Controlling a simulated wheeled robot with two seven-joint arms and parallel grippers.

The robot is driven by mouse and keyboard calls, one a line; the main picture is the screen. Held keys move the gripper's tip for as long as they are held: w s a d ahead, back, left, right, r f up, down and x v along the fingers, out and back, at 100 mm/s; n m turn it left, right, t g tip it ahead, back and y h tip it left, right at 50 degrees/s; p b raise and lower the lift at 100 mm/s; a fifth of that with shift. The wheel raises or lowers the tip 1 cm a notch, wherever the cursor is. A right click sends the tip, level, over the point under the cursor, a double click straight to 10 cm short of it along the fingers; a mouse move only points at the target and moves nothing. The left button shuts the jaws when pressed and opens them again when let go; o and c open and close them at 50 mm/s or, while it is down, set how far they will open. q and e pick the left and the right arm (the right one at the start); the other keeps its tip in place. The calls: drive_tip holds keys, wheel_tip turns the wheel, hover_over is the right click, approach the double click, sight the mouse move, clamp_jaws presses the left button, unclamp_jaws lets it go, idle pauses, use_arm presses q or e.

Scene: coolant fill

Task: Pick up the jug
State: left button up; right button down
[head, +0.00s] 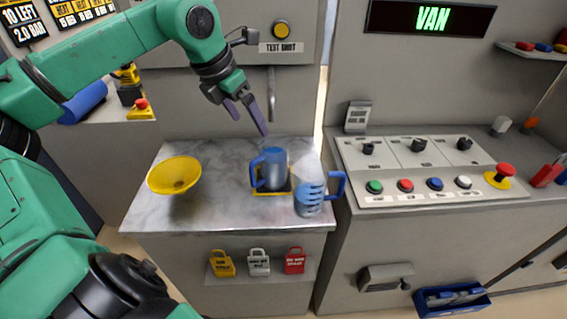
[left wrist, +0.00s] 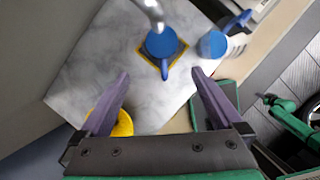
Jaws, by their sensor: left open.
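A jug filled with blue (head: 273,170), with a blue handle on its left, stands upright on a yellow-edged square (head: 272,194) on the marble-topped table. A second, clearer jug (head: 310,190) with a blue handle on its right and some blue in its lower part stands at the table's right edge. My left gripper (head: 250,124) is open and empty, above and behind the first jug. In the left wrist view the first jug (left wrist: 161,42) lies ahead, between and beyond the open fingers, its handle towards me. The second jug (left wrist: 212,46) is to its right. My right gripper is not in view.
A yellow funnel-like bowl (head: 174,175) stands on the table's left. A metal spout (head: 271,95) hangs from the wall panel behind the first jug. A button console (head: 430,170) stands to the right. Bare marble (head: 222,205) lies between bowl and jugs.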

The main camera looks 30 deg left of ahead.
sight(266, 147)
use_arm(q)
drive_tip(key=x, duration=0.4)
drive_tip(key=shift+r+p, duration=0.1)
drive_tip(key=shift+p, duration=0.3)
drive_tip(key=f, duration=0.1)
drive_tip(key=w+f+p, duration=0.1)
drive_tip(key=d+f, duration=0.1)
drive_tip(key=shift+w+p, duration=0.25)
drive_tip(key=shift+p, duration=0.15)
drive_tip(key=x, duration=0.2)
drive_tip(key=shift+a+f, duration=0.2)
drive_tip(key=shift+f, duration=0.1)
drive_tip(key=shift+w+f, duration=0.15)
drive_tip(key=shift+d, duration=0.15)
drive_tip(key=shift+c, duration=0.3)
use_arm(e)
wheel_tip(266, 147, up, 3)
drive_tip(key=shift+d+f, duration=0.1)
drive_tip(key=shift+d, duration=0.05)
use_arm(q)
drive_tip(key=c, duration=1.5)
clamp_jaws()
